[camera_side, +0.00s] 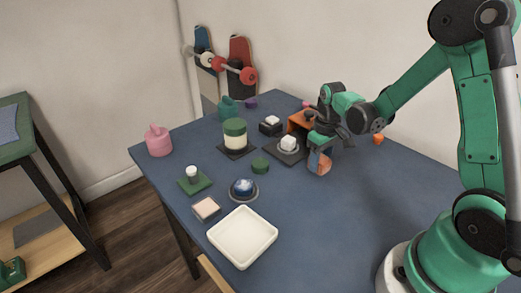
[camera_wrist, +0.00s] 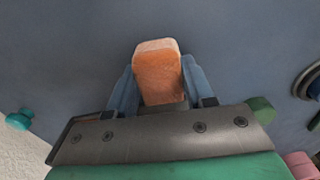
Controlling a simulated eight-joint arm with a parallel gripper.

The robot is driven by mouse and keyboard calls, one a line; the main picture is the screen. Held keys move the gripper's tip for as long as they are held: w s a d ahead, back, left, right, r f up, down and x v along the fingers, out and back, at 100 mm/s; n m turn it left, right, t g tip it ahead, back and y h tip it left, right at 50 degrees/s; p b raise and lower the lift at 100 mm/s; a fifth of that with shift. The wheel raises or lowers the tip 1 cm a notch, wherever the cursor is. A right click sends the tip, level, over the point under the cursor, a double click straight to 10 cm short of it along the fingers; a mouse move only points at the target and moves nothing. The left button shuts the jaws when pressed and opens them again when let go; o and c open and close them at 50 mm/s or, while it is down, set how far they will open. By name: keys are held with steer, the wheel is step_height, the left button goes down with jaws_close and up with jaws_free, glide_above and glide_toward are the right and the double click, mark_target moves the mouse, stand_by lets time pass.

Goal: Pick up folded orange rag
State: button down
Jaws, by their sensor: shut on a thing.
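The folded orange rag (camera_wrist: 158,72) is a thick, rounded block between the two blue fingers of my gripper (camera_wrist: 160,88) in the wrist view. The fingers press on its two sides, and its near end is hidden by the gripper body. In the side view the rag (camera_side: 325,164) shows as an orange patch beside a blue finger of my gripper (camera_side: 318,160), low over the right half of the blue table. I cannot tell whether it touches the table.
An orange open box (camera_side: 299,120) and a dark plate with a white piece (camera_side: 289,145) stand close behind and left of my gripper. A small orange item (camera_side: 378,139) lies to the right. A white tray (camera_side: 242,237) is at the front left. The table's front right is clear.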

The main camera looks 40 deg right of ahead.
mark_target(321, 158)
steer(key=shift+r, duration=0.15)
step_height(321, 158, up, 20)
stand_by(0.7)
steer(key=c, duration=1.1)
jaws_free()
steer(key=c, duration=0.4)
steer(key=shift+o, duration=0.2)
steer(key=w+a+f+n, duration=0.2)
steer(key=a+f+n, duration=0.1)
steer(key=a, duration=0.6)
steer(key=w+a+f+n, duration=0.2)
steer(key=a+f, duration=0.3)
steer(key=a, duration=0.4)
steer(key=w+a+f+n, duration=0.3)
steer(key=a+f+n, duration=0.1)
steer(key=a, duration=0.5)
steer(key=shift+d+f, duration=0.1)
steer(key=shift+f, duration=2.65)
